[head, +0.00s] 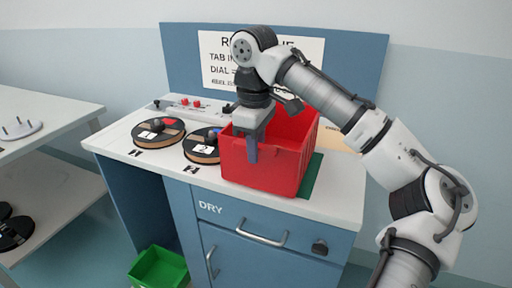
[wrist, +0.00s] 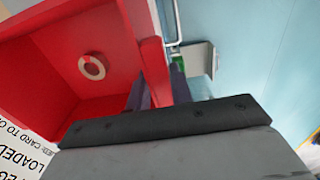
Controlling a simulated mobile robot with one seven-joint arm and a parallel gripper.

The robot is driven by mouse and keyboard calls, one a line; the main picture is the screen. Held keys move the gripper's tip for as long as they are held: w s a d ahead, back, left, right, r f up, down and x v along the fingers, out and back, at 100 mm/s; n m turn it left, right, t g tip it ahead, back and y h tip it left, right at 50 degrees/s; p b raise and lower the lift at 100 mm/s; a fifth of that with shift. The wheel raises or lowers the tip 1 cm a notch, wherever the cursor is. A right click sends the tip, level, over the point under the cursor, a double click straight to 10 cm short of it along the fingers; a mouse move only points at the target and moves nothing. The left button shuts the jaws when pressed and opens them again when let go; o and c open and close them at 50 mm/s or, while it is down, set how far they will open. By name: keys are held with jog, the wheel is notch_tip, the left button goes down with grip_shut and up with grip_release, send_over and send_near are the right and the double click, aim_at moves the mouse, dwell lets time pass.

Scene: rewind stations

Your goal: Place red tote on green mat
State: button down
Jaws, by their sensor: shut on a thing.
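The red tote (head: 265,164) sits at the right of the counter, over the green mat (head: 313,174). A strip of the mat shows along the tote's right side. I cannot tell whether the tote's base touches the mat. My gripper (head: 252,150) reaches down over the tote's near left wall and is shut on that wall. In the wrist view my gripper's fingers (wrist: 158,92) straddle the red tote's wall (wrist: 155,60). The tote looks upright, and a pale ring (wrist: 92,66) lies inside it.
Two round reels, the left (head: 158,138) and the middle (head: 203,146), lie on the counter (head: 140,160) left of the tote. A sign board (head: 340,50) stands behind. A green bin (head: 158,268) is on the floor below. White shelves (head: 45,115) stand at the left.

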jog(key=shift+f, duration=0.4)
dwell(0.4)
jog(key=c, duration=1.2)
grip_release()
jog(key=shift+o, duration=0.2)
notch_tip(320, 180, up, 14)
jog(key=p, duration=0.2)
jog(key=shift+s+p, duration=0.25)
jog(key=shift+p, duration=0.05)
